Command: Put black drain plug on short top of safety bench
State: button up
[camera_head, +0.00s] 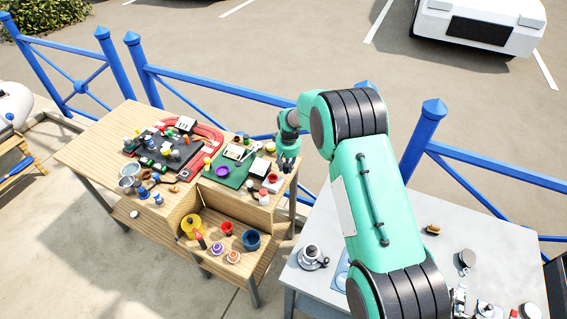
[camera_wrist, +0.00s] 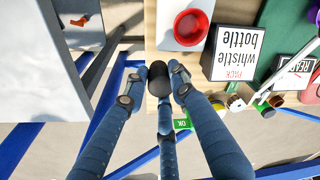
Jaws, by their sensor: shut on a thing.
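My gripper (camera_wrist: 159,88) is shut on a small black cylindrical piece, the black drain plug (camera_wrist: 158,76), in the wrist view. Blue fingers press on it from the sides. The plug shows at the edge of the wooden bench top, and I cannot tell whether it touches the wood. In the head view my gripper (camera_head: 288,160) is at the right end of the wooden bench (camera_head: 88,158), and the plug is too small to make out there. The bench has a high top and a lower, shorter level (camera_head: 218,262) at the front.
A whistle bottle card (camera_wrist: 236,52) and a red bowl (camera_wrist: 191,27) lie close beside my fingers. The lower level holds a yellow item (camera_head: 190,226), a blue cup (camera_head: 251,240) and small rings. A grey table (camera_head: 305,283) stands at right. A blue railing (camera_head: 225,92) runs behind.

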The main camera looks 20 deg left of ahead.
jog(key=shift+w+a+f, duration=0.15)
jog(key=shift+w+a, duration=0.75)
jog(key=shift+w, duration=0.3)
jog(key=shift+w+a+f, duration=0.15)
jog(key=shift+w+a, duration=0.7)
jog(key=shift+w, duration=0.3)
jog(key=shift+f+p, duration=0.35)
jog(key=shift+f, duration=1.4)
jog(key=shift+f, duration=0.15)
jog(key=o, duration=1)
jog(key=shift+o, duration=0.2)
jog(key=shift+r, duration=0.2)
notch_tip(320, 180, up, 12)
jog(key=s+d, duration=0.1)
jog(key=shift+s+b, duration=0.15)
jog(key=shift+b, duration=0.2)
jog(key=shift+d+f, duration=0.1)
